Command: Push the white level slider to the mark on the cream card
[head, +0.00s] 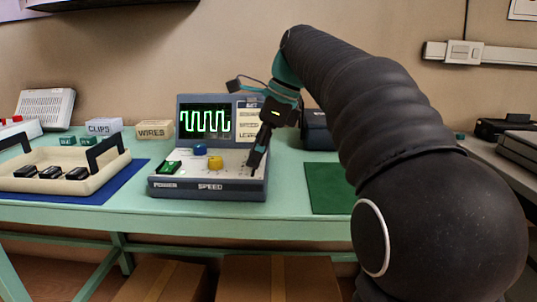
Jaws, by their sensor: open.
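The grey console (209,186) stands on the green table with a white top panel. The panel carries a green switch above POWER, a blue knob (200,149) and a yellow knob (215,162). My gripper (255,166) points down at the panel's right side, its dark fingers close to the surface; the gap between them is hard to see. I cannot make out the white level slider; my gripper covers part of that side. The cream card (249,108) is on the upright right of the screen, partly hidden by my gripper; its mark is too small to read.
A cream tray (50,184) with black blocks and raised handles lies on a blue mat at left. CLIPS (103,127) and WIRES (155,130) boxes stand behind. A green mat (328,188) right of the console looks bare. My arm hides part of the right side.

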